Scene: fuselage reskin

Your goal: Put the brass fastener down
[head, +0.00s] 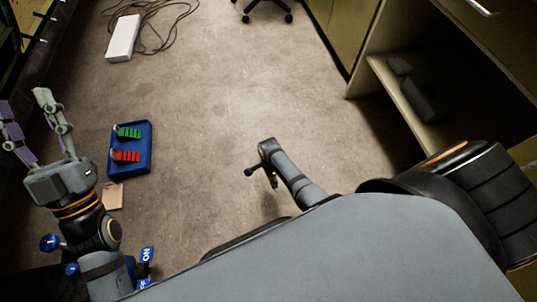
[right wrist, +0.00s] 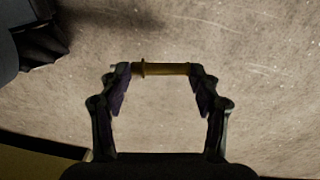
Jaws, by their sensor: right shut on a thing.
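The brass fastener (right wrist: 168,69) is a short yellow-brown pin with a collar near its left end. In the right wrist view it lies crosswise between the fingertips of my right gripper (right wrist: 160,70), which is shut on it end to end. Carpet shows behind it; its height above the floor cannot be judged. In the head view my right arm shows at the middle, but its fingers are not clear. My left gripper (head: 24,99) is at the left of the head view, fingers spread and nothing seen between them.
A blue tray (head: 146,165) with a green and a red ribbed piece is on the floor beside my left gripper. A tan block (head: 113,196) lies below it. A white power strip (head: 122,38) with cables is farther back. An open shelf (head: 395,88) stands at right. Mid-floor is clear.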

